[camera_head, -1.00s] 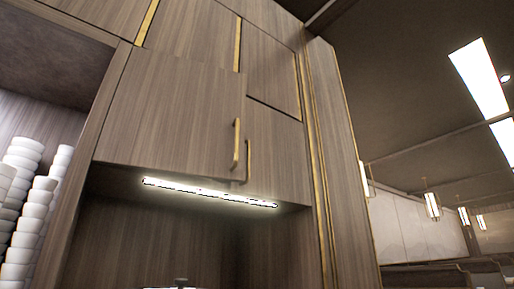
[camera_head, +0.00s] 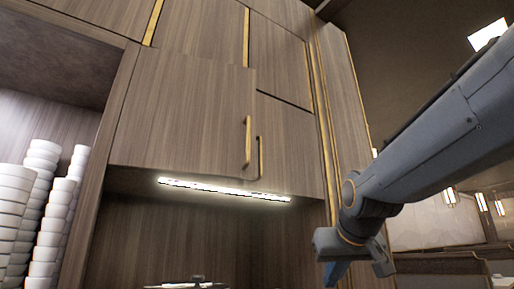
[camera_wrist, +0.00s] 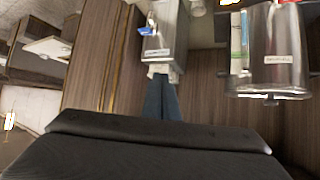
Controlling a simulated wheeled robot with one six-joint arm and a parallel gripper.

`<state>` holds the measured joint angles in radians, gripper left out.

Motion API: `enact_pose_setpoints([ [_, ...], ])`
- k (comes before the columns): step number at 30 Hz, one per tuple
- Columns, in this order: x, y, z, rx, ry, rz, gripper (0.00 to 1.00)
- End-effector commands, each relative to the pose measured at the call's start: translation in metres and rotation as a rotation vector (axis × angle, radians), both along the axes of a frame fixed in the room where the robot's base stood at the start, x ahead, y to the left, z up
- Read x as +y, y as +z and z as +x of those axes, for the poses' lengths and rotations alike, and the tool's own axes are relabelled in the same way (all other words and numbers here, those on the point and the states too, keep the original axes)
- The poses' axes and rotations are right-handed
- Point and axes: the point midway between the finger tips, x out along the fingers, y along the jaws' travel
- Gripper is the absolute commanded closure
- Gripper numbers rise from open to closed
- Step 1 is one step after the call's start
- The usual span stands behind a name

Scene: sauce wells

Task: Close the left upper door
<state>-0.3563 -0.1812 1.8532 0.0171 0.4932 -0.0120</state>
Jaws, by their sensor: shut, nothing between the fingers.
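The left upper door (camera_head: 185,112) is a brown wood-grain panel in the head view. Its right edge stands forward of the right upper door (camera_head: 288,145), so it looks slightly ajar. A gold vertical handle (camera_head: 248,140) is near its right edge. My gripper (camera_head: 352,274) is at the lower right of the head view, right of and below both doors, apart from them. In the wrist view its dark blue fingers (camera_wrist: 161,98) are together with nothing held. The left door cannot be made out in the wrist view.
A lit strip (camera_head: 224,190) runs under the doors above an open recess. Stacked white bowls (camera_head: 50,225) fill the shelf at left. The wrist view shows steel containers (camera_wrist: 277,45) on the right and a metal box (camera_wrist: 165,35) beyond the fingers.

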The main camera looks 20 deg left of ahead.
Motion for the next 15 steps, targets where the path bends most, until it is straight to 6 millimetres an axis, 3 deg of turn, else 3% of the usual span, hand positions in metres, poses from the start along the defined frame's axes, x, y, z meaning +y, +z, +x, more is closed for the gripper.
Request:
enact_pose_setpoints([
  [1, 0.023, 0.059, -0.007, -0.085, 0.04, 0.033, 1.0],
  [3, 0.047, 0.132, -0.021, -0.191, 0.085, 0.08, 1.0],
  [6, 0.071, 0.222, -0.048, -0.321, 0.14, 0.144, 1.0],
  [10, 0.086, 0.308, -0.084, -0.442, 0.192, 0.214, 1.0],
  [12, 0.089, 0.338, -0.099, -0.485, 0.209, 0.239, 1.0],
  [15, 0.091, 0.362, -0.112, -0.521, 0.224, 0.262, 1.0],
])
